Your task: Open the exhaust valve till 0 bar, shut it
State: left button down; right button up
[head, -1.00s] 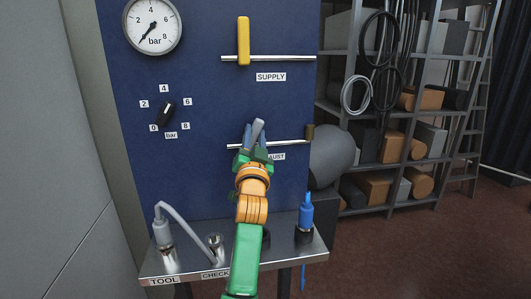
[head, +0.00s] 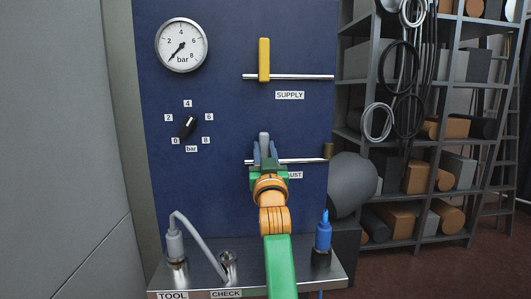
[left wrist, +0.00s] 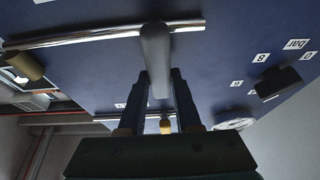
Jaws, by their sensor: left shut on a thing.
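The exhaust valve's grey handle (head: 264,139) stands upright, across its horizontal pipe (head: 311,160), on the blue panel. My left gripper (head: 265,154) is shut on this handle, one finger on each side. The handle also shows between the fingers in the left wrist view (left wrist: 156,60). The EXHAUST label (head: 296,175) is partly hidden by my gripper. The round gauge (head: 181,45) has its needle at the lower left, at about 0 bar. My right gripper is not in view.
The yellow supply handle (head: 264,59) stands upright across its pipe above. A black regulator knob (head: 188,127) sits at the left. A metal shelf (head: 250,272) below holds a grey hose fitting (head: 175,243) and a blue connector (head: 323,232). Storage racks stand at the right.

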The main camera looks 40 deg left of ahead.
pick_arm(q)
jog(key=shift+r, duration=0.1)
jog(key=c, duration=0.6)
grip_release()
jog(key=shift+s+d+f, duration=0.15)
jog(key=shift+f, duration=0.15)
jog(key=b+v, duration=0.3)
jog(key=v, duration=0.3)
jog(key=shift+s+d, duration=0.2)
jog(key=shift+s, duration=0.05)
